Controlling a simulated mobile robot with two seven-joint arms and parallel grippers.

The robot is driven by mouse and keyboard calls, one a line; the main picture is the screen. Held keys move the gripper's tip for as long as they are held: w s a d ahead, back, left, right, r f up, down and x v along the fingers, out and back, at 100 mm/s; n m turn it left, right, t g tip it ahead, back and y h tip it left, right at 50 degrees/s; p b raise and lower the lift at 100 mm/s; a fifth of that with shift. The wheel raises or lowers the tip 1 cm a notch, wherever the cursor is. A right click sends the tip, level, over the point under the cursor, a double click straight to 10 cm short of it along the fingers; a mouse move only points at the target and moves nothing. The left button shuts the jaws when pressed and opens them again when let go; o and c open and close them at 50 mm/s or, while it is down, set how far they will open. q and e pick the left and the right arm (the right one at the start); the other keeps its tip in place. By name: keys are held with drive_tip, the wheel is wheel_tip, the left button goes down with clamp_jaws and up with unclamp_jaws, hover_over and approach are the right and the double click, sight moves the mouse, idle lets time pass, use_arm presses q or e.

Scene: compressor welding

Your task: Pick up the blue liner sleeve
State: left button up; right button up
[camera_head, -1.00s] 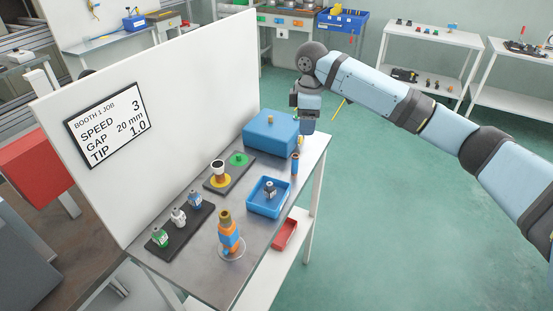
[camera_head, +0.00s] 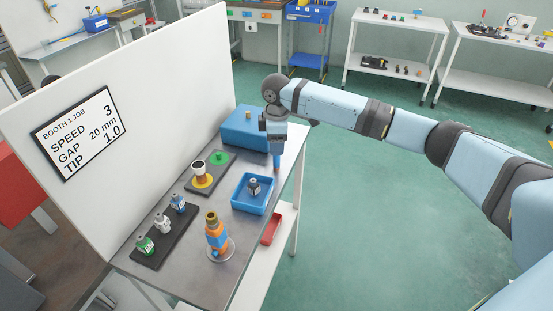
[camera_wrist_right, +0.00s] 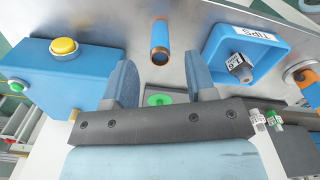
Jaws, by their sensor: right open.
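The blue liner sleeve is a short blue cylinder with orange ends. It shows in the right wrist view (camera_wrist_right: 160,42), beyond the fingertips and roughly centred between them. In the head view the sleeve (camera_head: 277,160) is near the table's right edge, partly hidden by the gripper. My right gripper (camera_head: 274,140) is above and close to it in the head view. In the wrist view my right gripper's two blue fingers (camera_wrist_right: 163,85) are wide apart with nothing between them. My left gripper is not in view.
A blue box (camera_head: 242,131) with a yellow button stands behind the sleeve. A blue tray (camera_head: 236,202) labelled TIPS holds a small dark-and-white item. An orange-and-blue torch part (camera_head: 215,235), a black bottle rack (camera_head: 155,250) and a white panel (camera_head: 150,100) are farther left.

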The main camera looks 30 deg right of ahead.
hover_over(277, 168)
drive_tip(key=f, duration=0.2)
drive_tip(key=w+f, duration=0.1)
drive_tip(key=f, duration=0.1)
drive_tip(key=shift+d, duration=0.15)
drive_tip(key=c, duration=0.9)
clamp_jaws()
